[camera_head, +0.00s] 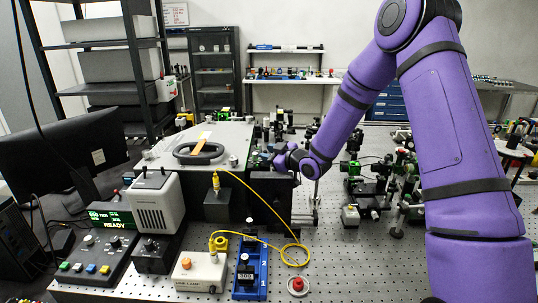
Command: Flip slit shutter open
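A grey-topped instrument box (208,137) stands left of centre on the bench, with a black ring (199,152) on its lid. A dark upright block (268,203) stands at its right front side. I cannot pick out the slit shutter or tell its position. My purple arm comes down from the upper right to that side of the instrument. My gripper (284,170) is small and dark there, close to the top of the dark block. I cannot tell whether it touches the block. Its fingers blend into the dark parts, so their opening is unclear.
A yellow fibre cable (262,197) loops across the bench in front. A blue rack (250,272), a white lamp box (200,272) and a red-topped knob (297,285) stand near the front. Several optics mounts (370,185) stand on the right. The perforated bench (345,265) is mostly clear at front centre-right.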

